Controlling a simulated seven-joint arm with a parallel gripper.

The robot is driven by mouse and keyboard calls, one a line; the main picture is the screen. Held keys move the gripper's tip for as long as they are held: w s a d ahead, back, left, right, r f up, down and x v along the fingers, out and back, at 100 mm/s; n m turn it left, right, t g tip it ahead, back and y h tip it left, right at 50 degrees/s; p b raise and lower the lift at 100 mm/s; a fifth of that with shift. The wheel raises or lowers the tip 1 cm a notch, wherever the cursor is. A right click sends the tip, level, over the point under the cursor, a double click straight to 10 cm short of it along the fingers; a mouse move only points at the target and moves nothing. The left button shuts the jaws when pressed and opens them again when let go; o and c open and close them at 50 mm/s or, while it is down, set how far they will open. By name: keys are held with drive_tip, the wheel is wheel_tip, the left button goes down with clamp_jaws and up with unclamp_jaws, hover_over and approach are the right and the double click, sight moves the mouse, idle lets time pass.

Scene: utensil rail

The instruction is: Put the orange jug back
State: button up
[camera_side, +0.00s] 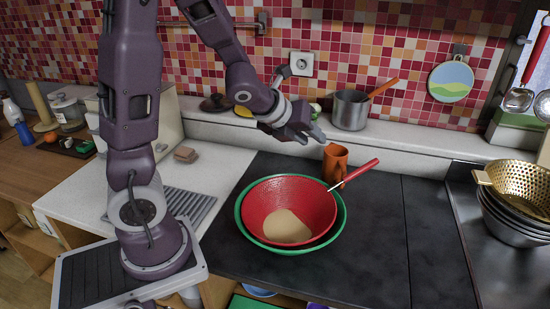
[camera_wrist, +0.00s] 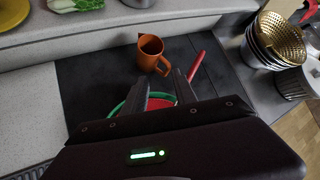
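The orange jug (camera_side: 335,163) stands upright on the dark counter, just behind the bowls, and also shows in the wrist view (camera_wrist: 151,54) with its open top and handle visible. My gripper (camera_side: 312,137) is in the air above and to the left of the jug, apart from it. In the wrist view its two fingers (camera_wrist: 164,82) are spread apart with nothing between them, and the jug lies beyond the fingertips.
A red bowl (camera_side: 310,200) with tan contents and a red-handled utensil (camera_side: 357,172) sits in a green bowl (camera_side: 239,219) in front of the jug. A steel pot (camera_side: 350,112) stands on the back ledge. Colanders (camera_side: 512,218) are stacked at right. The dark counter right of the bowls is clear.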

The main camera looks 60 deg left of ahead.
drive_tip(key=s+d+r+n+g, duration=0.1)
drive_tip(key=s+d+r+n, duration=0.1)
drive_tip(key=s+d+n, duration=0.2)
drive_tip(key=s+d+r+n+g+h, duration=0.1)
drive_tip(key=s+d+r+n, duration=0.2)
drive_tip(key=s+n, duration=0.8)
drive_tip(key=s+d+r+n+g, duration=0.1)
drive_tip(key=s+d+n, duration=0.5)
drive_tip(key=n, duration=0.6)
drive_tip(key=shift+s+r+n+g+h, duration=0.3)
drive_tip(key=shift+s+r+n+h, duration=0.1)
drive_tip(key=shift+s+r, duration=0.55)
